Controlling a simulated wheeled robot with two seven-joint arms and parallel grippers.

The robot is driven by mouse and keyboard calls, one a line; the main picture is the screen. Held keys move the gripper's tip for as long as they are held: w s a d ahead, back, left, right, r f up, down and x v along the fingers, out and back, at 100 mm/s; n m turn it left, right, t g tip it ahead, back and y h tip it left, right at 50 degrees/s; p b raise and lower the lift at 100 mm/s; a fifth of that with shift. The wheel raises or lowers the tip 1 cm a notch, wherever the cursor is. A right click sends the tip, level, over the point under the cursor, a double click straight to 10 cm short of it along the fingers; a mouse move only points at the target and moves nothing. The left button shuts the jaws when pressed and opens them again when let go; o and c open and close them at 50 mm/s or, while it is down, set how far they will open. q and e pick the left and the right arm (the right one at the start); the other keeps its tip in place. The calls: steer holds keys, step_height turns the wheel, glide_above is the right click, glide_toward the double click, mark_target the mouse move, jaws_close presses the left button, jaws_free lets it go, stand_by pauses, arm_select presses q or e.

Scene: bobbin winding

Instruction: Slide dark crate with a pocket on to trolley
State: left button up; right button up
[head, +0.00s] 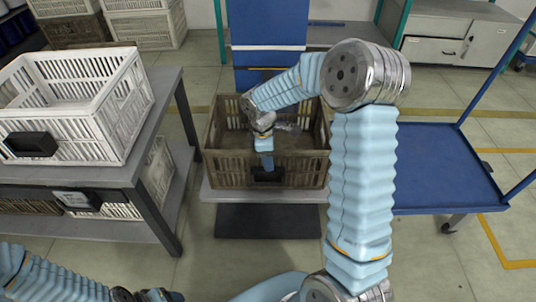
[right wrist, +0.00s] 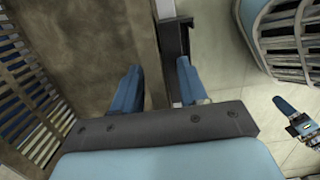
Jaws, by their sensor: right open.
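The dark brown crate (head: 222,162) sits on a low grey stand in the middle of the head view, with a black pocket (head: 267,174) on its front wall. The crate looks empty apart from my arm over it. My right gripper (head: 266,162) is open at that front wall. In the right wrist view its blue fingers (right wrist: 158,88) stand apart, one on the inner side of the wall and one on the outer side by the pocket (right wrist: 175,45). The blue trolley (head: 440,175) stands to the right. My left gripper (head: 150,295) is at the bottom edge, its opening unclear.
A grey table (head: 150,135) on the left holds a white crate (head: 110,110) with a black pocket; more crates are on its lower shelf. A blue panel (head: 268,30) stands behind the dark crate. A grey cabinet (head: 460,40) is at the back right. My right arm covers the crate–trolley gap.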

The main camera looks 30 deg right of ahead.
jaws_close()
stand_by(1.4)
